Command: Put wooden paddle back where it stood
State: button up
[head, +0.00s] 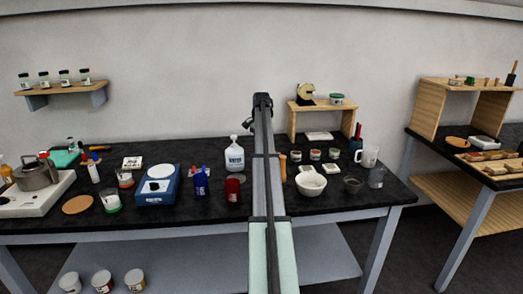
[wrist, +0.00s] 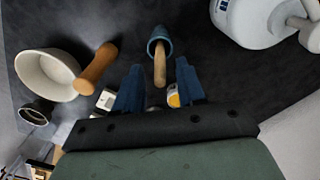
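My gripper (wrist: 158,66) shows in the wrist view with its two blue fingers apart. A slim light wooden stick (wrist: 160,70) lies in line with the gap between them, its far end in or against a blue cup-like piece (wrist: 157,34). This may be the wooden paddle; its full shape is not visible, and no finger clearly touches it. In the head view my arm hides this spot and the fingertips. A thicker wooden handle (wrist: 98,69) stands beside the cream bowl (wrist: 46,76); it also shows in the head view (head: 283,167), right of my arm.
A white bottle (head: 234,156) stands left of my arm and a red cup (head: 233,189) nearer. The white bowl (head: 310,181) is to the right, with small jars (head: 315,155) behind. A small wooden shelf (head: 322,106) stands at the back. The dark bench (head: 200,222) is clear along its front.

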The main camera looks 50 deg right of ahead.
notch_tip(320, 180, up, 10)
jog(key=shift+f, duration=0.1)
jog(key=shift+w, duration=0.1)
dwell(0.7)
